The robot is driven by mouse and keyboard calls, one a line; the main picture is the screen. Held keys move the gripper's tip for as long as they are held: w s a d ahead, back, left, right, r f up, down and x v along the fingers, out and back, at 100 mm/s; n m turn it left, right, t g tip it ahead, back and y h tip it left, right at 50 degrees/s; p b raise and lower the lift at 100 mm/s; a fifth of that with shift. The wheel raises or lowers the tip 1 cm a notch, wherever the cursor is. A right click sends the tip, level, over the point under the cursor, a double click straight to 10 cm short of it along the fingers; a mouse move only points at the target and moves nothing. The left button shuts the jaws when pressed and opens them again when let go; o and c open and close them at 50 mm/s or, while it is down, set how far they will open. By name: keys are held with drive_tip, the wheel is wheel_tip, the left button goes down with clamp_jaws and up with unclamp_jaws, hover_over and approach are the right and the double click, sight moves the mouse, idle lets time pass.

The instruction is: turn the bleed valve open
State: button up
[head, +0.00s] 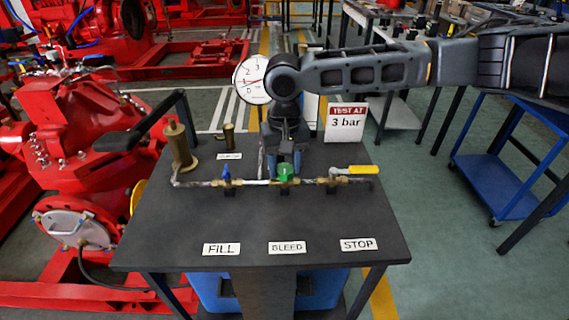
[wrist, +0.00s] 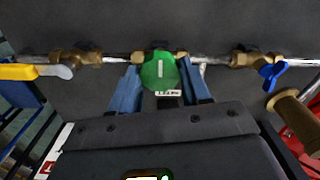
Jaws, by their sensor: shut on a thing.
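The bleed valve has a green knob (head: 285,171) in the middle of the pipe, in line with the BLEED label (head: 287,248). My gripper (head: 284,163) reaches it from the far side, with its blue fingers shut on the knob. In the wrist view the knob (wrist: 158,73) sits between the two fingers of my gripper (wrist: 160,70). A pale mark on its face points roughly up and down in that view. The finger contact is partly hidden.
The fill valve's blue handle (head: 226,173) is left of the knob and the yellow stop lever (head: 363,170) is right. A brass hand pump (head: 180,147) stands at left. A gauge (head: 250,80) and a "3 bar" sign (head: 346,122) stand behind. The black tabletop's front (head: 250,220) is clear.

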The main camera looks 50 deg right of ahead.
drive_tip(key=shift+r+n+p, duration=0.1)
drive_tip(key=shift+n+p, duration=0.25)
drive_tip(key=shift+n, duration=0.05)
drive_tip(key=shift+c, duration=0.4)
drive_tip(key=shift+n, duration=0.3)
drive_tip(key=n+p, duration=0.2)
drive_tip(key=n, duration=0.1)
drive_tip(key=n+p, duration=0.2)
drive_tip(key=n, duration=0.1)
drive_tip(key=shift+n, duration=0.4)
drive_tip(key=n, duration=0.3)
drive_tip(key=shift+n+p, duration=0.3)
drive_tip(key=shift+n, duration=0.1)
drive_tip(key=n, duration=1.1)
drive_tip(key=shift+b, duration=0.3)
drive_tip(key=shift+n, duration=0.4)
